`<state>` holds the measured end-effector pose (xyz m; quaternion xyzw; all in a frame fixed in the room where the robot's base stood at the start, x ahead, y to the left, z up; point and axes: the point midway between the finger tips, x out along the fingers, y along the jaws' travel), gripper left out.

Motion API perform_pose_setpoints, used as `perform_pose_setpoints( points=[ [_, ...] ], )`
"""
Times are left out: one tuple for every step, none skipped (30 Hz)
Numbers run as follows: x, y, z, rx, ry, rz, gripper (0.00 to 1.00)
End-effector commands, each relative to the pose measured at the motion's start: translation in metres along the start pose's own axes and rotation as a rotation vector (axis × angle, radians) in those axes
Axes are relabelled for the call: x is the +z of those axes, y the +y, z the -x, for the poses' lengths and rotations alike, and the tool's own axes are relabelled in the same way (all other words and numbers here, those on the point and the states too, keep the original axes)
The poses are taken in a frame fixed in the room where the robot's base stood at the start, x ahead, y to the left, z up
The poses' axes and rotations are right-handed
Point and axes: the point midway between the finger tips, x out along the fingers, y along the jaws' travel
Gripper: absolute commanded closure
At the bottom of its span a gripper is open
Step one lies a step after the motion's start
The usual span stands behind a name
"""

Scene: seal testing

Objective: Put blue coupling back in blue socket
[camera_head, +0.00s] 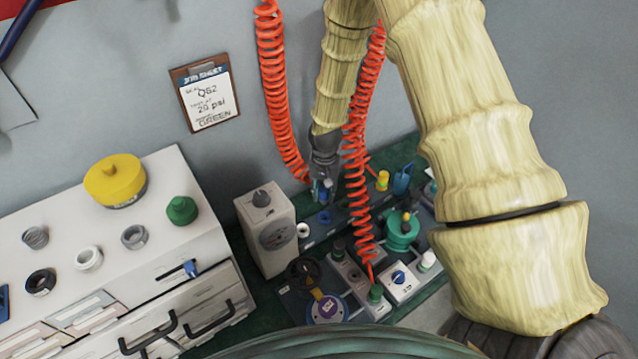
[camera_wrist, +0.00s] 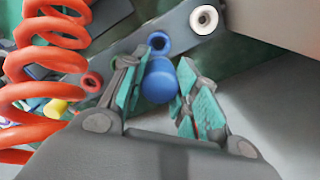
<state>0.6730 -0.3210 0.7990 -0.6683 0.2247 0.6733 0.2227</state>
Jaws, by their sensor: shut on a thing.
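My gripper (camera_head: 322,188) is over the back of the bench, its teal-padded fingers (camera_wrist: 165,88) closed around the blue coupling (camera_wrist: 158,80). The coupling's rounded end faces the wrist camera; in the head view only a bit of blue shows between the fingers. The blue socket (camera_wrist: 158,42), a blue ring with a dark hole, lies just beyond the coupling in the wrist view. It also shows in the head view (camera_head: 324,217), below the gripper. The coupling appears apart from the socket; its height above it is hard to tell.
A white socket (camera_wrist: 204,20) and a red socket (camera_wrist: 92,82) flank the blue one on the grey strip. Coiled orange hoses (camera_head: 275,90) hang close to my arm. A grey box with a dial (camera_head: 265,230) stands left of the strip. Green-topped fittings and valves crowd the front.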

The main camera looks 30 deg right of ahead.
Motion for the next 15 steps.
perform_pose_setpoints(
  points=[
    [0.001, 0.001, -0.001, 0.000, 0.000, -0.001, 0.96],
    [0.001, 0.001, -0.002, 0.000, 0.001, -0.001, 0.96],
    [0.001, 0.002, -0.003, 0.000, 0.001, -0.001, 0.96],
    [0.000, 0.002, -0.004, 0.000, 0.000, -0.002, 0.96],
    [-0.001, 0.001, -0.006, 0.001, -0.001, -0.002, 0.96],
    [-0.002, 0.001, -0.009, 0.001, -0.002, -0.003, 0.96],
    [-0.002, 0.001, -0.011, 0.002, -0.003, -0.003, 0.96],
    [-0.003, 0.000, -0.013, 0.002, -0.003, -0.003, 0.96],
    [-0.003, 0.000, -0.016, 0.003, -0.004, -0.003, 0.96],
    [-0.004, -0.001, -0.018, 0.003, -0.004, -0.003, 0.96],
    [-0.004, -0.001, -0.021, 0.003, -0.005, -0.002, 0.96],
    [-0.004, -0.001, -0.024, 0.004, -0.005, -0.002, 0.96],
    [-0.004, -0.001, -0.026, 0.004, -0.005, -0.003, 0.96],
    [-0.005, -0.001, -0.028, 0.004, -0.005, -0.003, 0.96],
    [-0.005, -0.001, -0.030, 0.004, -0.005, -0.003, 0.96]
  ],
)
